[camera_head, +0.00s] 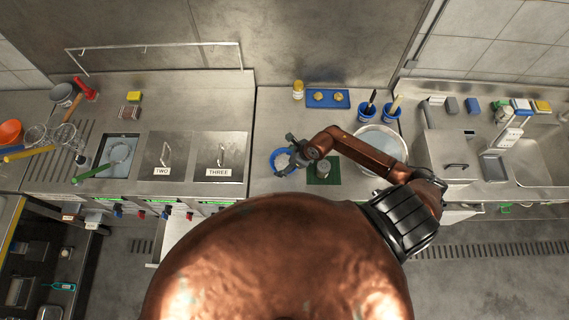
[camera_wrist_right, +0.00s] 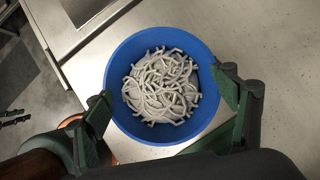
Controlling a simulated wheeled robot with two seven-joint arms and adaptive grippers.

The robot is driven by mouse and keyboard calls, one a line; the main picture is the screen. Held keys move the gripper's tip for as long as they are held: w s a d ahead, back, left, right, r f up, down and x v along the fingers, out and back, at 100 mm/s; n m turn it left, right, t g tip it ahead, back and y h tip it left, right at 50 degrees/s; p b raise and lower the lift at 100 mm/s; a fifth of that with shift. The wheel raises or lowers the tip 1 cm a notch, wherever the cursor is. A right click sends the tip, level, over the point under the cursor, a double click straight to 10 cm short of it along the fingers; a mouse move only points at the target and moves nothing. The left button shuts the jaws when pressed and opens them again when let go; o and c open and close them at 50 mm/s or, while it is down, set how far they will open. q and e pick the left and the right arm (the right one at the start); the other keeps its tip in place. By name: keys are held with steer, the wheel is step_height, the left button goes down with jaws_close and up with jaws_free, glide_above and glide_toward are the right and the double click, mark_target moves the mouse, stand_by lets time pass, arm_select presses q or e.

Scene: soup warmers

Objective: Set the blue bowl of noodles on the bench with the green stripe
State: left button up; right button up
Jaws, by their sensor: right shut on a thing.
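The blue bowl (camera_head: 274,155) of pale noodles is at the front left part of the middle steel bench (camera_head: 275,115) in the head view. My right gripper (camera_head: 289,160) is at its right side. I cannot tell whether the bowl touches the steel. A dark green square (camera_head: 316,180) lies right of the bowl, partly behind my arm. No clear green stripe shows. My left gripper is out of view.
Lidded warmers marked TWO (camera_head: 161,150) and THREE (camera_head: 220,148) stand left of the bowl. A large pot (camera_head: 394,143), blue cups (camera_head: 366,113) and a blue tray (camera_head: 327,106) are to the right and back. A sink (camera_head: 537,160) is far right.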

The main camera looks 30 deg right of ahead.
mark_target(285, 164)
step_height(285, 164, down, 3)
steer(key=shift+w+d+p, duration=0.1)
steer(key=shift+d+p, duration=0.05)
steer(key=shift+p, duration=0.5)
steer(key=shift+f, duration=0.2)
steer(key=o, duration=1.3)
steer(key=shift+f, duration=0.1)
steer(key=b+v, duration=0.2)
steer(key=v, duration=1)
steer(key=shift+b, duration=0.35)
